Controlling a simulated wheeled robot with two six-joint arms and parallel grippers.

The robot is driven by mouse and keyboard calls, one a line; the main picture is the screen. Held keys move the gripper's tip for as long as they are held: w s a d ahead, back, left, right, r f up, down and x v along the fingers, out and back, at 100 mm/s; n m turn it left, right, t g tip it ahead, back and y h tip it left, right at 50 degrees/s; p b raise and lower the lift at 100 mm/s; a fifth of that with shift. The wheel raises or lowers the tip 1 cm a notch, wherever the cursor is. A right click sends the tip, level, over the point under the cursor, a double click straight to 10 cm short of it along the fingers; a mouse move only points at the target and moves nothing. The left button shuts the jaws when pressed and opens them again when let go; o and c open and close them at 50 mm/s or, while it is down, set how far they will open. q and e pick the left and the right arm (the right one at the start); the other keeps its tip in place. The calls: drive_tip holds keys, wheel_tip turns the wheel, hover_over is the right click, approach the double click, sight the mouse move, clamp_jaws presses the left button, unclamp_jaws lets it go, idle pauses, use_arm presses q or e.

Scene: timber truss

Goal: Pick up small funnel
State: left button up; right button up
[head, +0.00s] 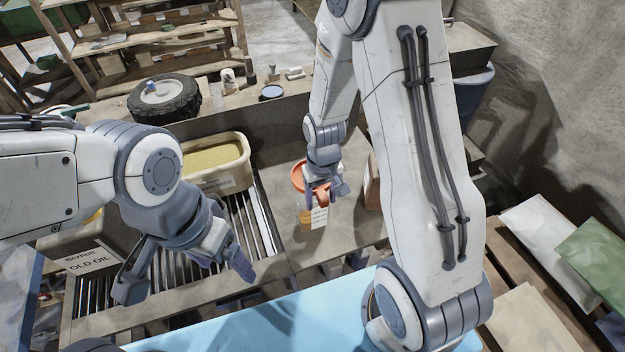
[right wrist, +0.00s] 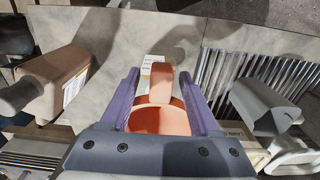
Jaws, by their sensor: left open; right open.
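The small funnel (head: 297,177) is orange, with a round wide mouth, and is partly hidden behind my right gripper (head: 325,194) in the head view. In the right wrist view the funnel (right wrist: 160,119) lies between the two purple fingers of my right gripper (right wrist: 160,98), with an upright orange part (right wrist: 161,80) further out. The fingers are open, one on each side of it; I cannot tell whether they touch it. My left gripper (head: 188,276) is open and empty above the grated part of the bench at the left.
A labelled carton (head: 314,219) stands by the funnel. A brown container (head: 372,188) is to the right. A tub with yellow contents (head: 243,173) and a metal grate (head: 258,222) are to the left. A wheel (head: 190,98) and a small dish (head: 271,92) sit behind.

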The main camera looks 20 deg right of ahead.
drive_tip(key=shift+f, duration=0.95)
clamp_jaws()
drive_tip(key=shift+r, duration=0.1)
drive_tip(key=shift+r, duration=0.45)
drive_tip(key=r, duration=0.1)
drive_tip(key=r+b, duration=0.1)
drive_tip(key=r, duration=0.1)
drive_tip(key=shift+s+d+r, duration=0.1)
drive_tip(key=shift+d+r, duration=0.05)
drive_tip(key=shift+d, duration=0.1)
drive_tip(key=s+d+r+b, duration=0.2)
drive_tip(key=s+d+r, duration=0.4)
drive_tip(key=d, duration=0.3)
drive_tip(key=shift+s+r+b, duration=0.3)
drive_tip(key=shift+r+b, duration=0.05)
